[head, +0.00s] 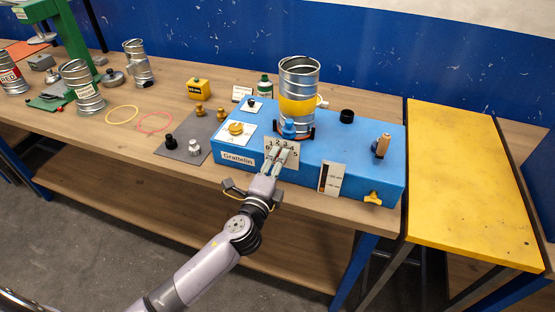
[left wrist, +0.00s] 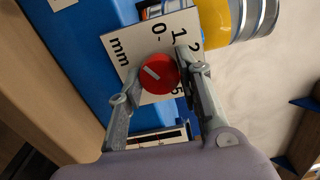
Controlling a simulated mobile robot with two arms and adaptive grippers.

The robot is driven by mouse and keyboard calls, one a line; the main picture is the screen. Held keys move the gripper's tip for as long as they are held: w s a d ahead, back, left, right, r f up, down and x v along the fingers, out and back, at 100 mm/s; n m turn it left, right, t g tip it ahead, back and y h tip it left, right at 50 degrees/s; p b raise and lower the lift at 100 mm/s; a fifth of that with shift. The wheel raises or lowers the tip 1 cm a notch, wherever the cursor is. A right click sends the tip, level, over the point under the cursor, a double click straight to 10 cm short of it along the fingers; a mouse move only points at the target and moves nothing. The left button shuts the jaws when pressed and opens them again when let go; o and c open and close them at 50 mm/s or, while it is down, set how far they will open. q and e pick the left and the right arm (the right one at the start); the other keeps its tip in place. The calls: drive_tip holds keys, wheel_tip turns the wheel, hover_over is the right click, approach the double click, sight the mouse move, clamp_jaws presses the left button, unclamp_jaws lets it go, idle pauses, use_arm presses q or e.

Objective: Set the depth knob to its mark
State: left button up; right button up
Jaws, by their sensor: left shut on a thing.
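The depth knob (left wrist: 158,73) is a red disc with a white line, on a white plate (left wrist: 120,50) marked "mm" with numbers. In the left wrist view its white line runs slantwise, with its upper-left end on the side of the "mm" lettering. My left gripper (head: 277,160) is at the front of the blue machine (head: 340,150), with its fingers on either side of the knob, shut on it. In the head view the fingers cover most of the knob. Part of the scale is hidden by a finger. My right gripper is not in view.
A metal duct with a yellow band (head: 298,95) stands on the machine behind the plate. A black-and-white card (head: 331,179) and a yellow knob (head: 373,198) are right of my gripper. A grey mat (head: 185,149) with small knobs lies left. The yellow table (head: 475,180) is clear.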

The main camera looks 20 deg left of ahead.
use_arm(q)
drive_tip(key=shift+f+m+p, duration=0.2)
drive_tip(key=shift+m+p, duration=4)
drive_tip(key=shift+m, duration=6.2)
drive_tip(key=o, duration=1.1)
drive_tip(key=shift+a, duration=0.1)
drive_tip(key=shift+o, duration=0.3)
drive_tip(key=shift+r, duration=0.1)
